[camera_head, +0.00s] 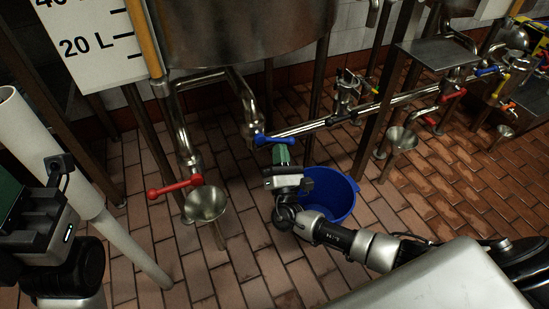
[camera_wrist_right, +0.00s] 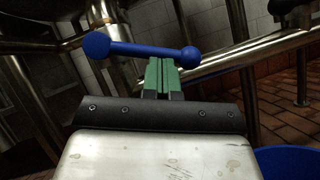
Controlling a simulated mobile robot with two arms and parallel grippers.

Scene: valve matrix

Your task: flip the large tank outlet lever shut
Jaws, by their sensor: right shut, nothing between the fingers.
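A blue lever (camera_head: 273,139) with ball ends sits on the pipework below the large steel tank (camera_head: 235,30). It also shows close up in the wrist view (camera_wrist_right: 140,49), lying crosswise and nearly level. My right gripper (camera_head: 282,156) is shut and empty, its green fingertips (camera_wrist_right: 161,70) just below the bar near its right ball. I cannot tell whether they touch it. A red lever (camera_head: 174,187) sits on the tank's other outlet pipe, above a steel funnel (camera_head: 206,203). My left gripper (camera_head: 12,195) is partly cut off at the left edge; its jaws cannot be read.
A blue bucket (camera_head: 335,194) stands on the brick floor behind my right wrist. Steel pipes and tank legs surround the blue lever. More valves, funnels and a grey metal platform (camera_head: 440,53) are at the right.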

